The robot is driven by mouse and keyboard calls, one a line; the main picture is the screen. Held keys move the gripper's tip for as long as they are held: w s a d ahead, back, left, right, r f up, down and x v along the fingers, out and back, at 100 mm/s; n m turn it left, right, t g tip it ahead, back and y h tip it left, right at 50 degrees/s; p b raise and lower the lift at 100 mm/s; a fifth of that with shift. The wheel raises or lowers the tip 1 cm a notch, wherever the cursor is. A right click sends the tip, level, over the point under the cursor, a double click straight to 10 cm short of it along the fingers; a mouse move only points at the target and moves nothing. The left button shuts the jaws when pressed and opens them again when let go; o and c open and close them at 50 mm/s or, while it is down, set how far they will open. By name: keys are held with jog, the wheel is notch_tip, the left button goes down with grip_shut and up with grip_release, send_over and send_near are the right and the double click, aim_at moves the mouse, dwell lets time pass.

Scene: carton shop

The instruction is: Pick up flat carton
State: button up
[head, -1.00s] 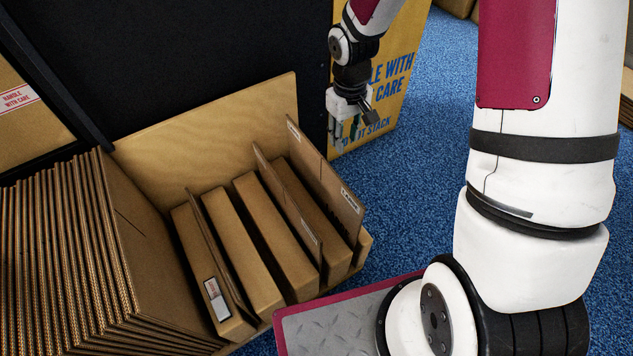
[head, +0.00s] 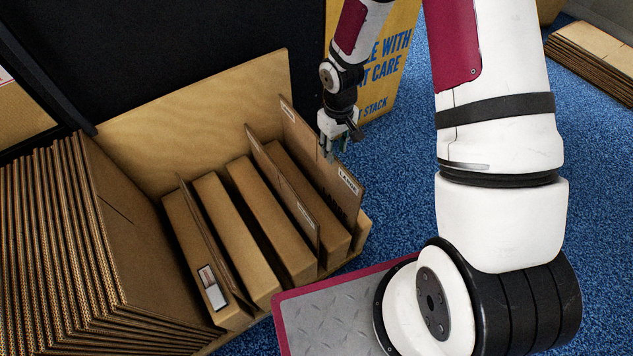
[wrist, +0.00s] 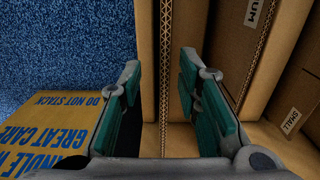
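Flat cartons stand on edge in a wooden bin with thick brown dividers. The rightmost one, labelled LARGE (head: 318,160), is nearest my gripper (head: 333,148), which points down at its upper far part in the head view. In the wrist view my gripper (wrist: 160,80) is open, with teal pads apart. The corrugated top edge of a flat carton (wrist: 166,40) runs between the fingers, with gaps on both sides. Further right in that view are cartons labelled with a word ending in UM (wrist: 254,12) and SMALL (wrist: 291,120).
The wooden bin's back board (head: 200,110) rises behind the cartons. A large stack of folded cardboard (head: 60,240) stands left. A yellow printed board (head: 388,60) stands behind my gripper. Blue carpet (head: 400,180) lies open to the right.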

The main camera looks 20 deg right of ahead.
jog(key=f, duration=0.1)
jog(key=f+b, duration=0.1)
jog(key=f, duration=0.2)
jog(key=shift+w+a+f+b, duration=0.1)
jog(key=shift+a+f+b, duration=0.2)
jog(key=shift+f, duration=0.1)
jog(key=shift+c, duration=0.2)
grip_shut()
